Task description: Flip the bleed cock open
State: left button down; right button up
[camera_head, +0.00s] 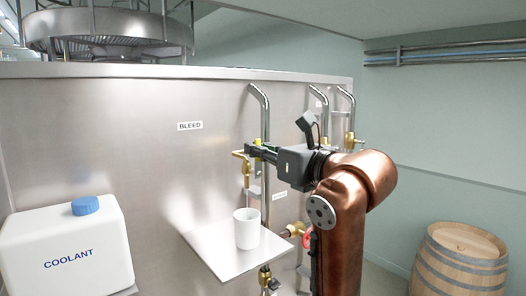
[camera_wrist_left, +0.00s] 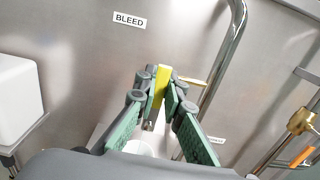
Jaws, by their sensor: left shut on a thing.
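The bleed cock (camera_head: 241,156) is a small brass fitting on the steel panel, below and right of the BLEED label (camera_head: 190,126). Its spout points down over a white cup (camera_head: 247,229). My left gripper (camera_head: 257,149) reaches in from the right and is shut on the cock's yellow lever. In the left wrist view the yellow lever (camera_wrist_left: 161,86) sits between the fingertips (camera_wrist_left: 162,84), and the cup's rim (camera_wrist_left: 140,148) shows partly below. The fingers hide much of the cock. My right gripper is not in view.
The cup stands on a steel shelf (camera_head: 215,262). A bent steel pipe (camera_head: 265,115) rises beside the cock. More pipes and brass valves (camera_head: 294,230) are close to the arm. A white coolant jug (camera_head: 66,250) stands left; a wooden barrel (camera_head: 462,262) stands right.

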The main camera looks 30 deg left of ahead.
pick_arm(q)
jog(key=c, duration=2)
grip_release()
jog(key=shift+d, duration=0.1)
jog(key=v, duration=1.2)
